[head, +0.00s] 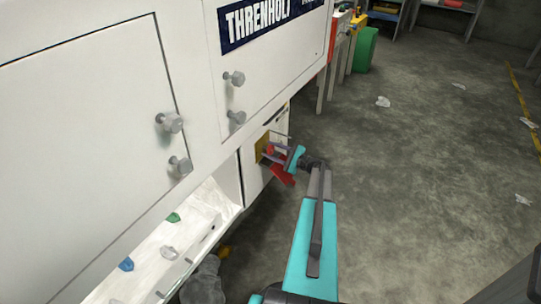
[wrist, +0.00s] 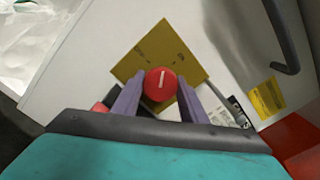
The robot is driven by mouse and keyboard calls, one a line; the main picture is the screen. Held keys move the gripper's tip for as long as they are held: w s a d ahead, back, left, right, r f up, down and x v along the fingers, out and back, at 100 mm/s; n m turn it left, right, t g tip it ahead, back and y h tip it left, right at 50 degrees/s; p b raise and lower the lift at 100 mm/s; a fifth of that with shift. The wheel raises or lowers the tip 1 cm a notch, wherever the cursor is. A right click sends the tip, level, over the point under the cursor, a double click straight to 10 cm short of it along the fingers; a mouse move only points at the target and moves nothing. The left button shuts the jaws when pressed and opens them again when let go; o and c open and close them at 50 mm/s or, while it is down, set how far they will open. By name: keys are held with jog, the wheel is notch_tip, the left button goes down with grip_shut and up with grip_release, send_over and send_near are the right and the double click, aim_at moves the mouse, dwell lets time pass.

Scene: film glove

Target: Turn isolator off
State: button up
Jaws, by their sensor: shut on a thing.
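The isolator is a round red knob (wrist: 161,83) with a white line on it, set on a yellow plate (wrist: 186,57) on the white panel. In the wrist view the white line stands nearly upright in the picture. My gripper (wrist: 160,92) is shut on the knob, with one purple-grey finger on each side of it. In the head view the gripper (head: 276,155) reaches the yellow plate (head: 262,146) on the end of the white cabinet. The knob (head: 270,150) is small there and partly covered by my gripper.
The white cabinet (head: 105,75) with grey knobs fills the left. An open bay (head: 190,225) below holds coloured pieces. In the wrist view a dark handle (wrist: 287,45) and a yellow label (wrist: 266,97) lie right of the plate. The floor (head: 425,170) is mostly clear.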

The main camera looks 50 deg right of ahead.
jog(key=n+b, duration=0.4)
jog(key=n, duration=0.1)
jog(key=shift+a+f+n+b, duration=0.1)
jog(key=shift+f+n+b, duration=0.1)
jog(key=shift+n+b, duration=0.1)
jog(key=shift+r+n+b, duration=0.2)
jog(key=shift+n+b, duration=1.65)
jog(key=shift+n, duration=0.35)
jog(key=o, duration=1)
jog(key=shift+o, duration=0.2)
jog(key=shift+r, duration=0.1)
jog(key=shift+p+v, duration=0.35)
jog(key=shift+v, duration=0.6)
jog(key=p+v, duration=0.3)
jog(key=v, duration=0.9)
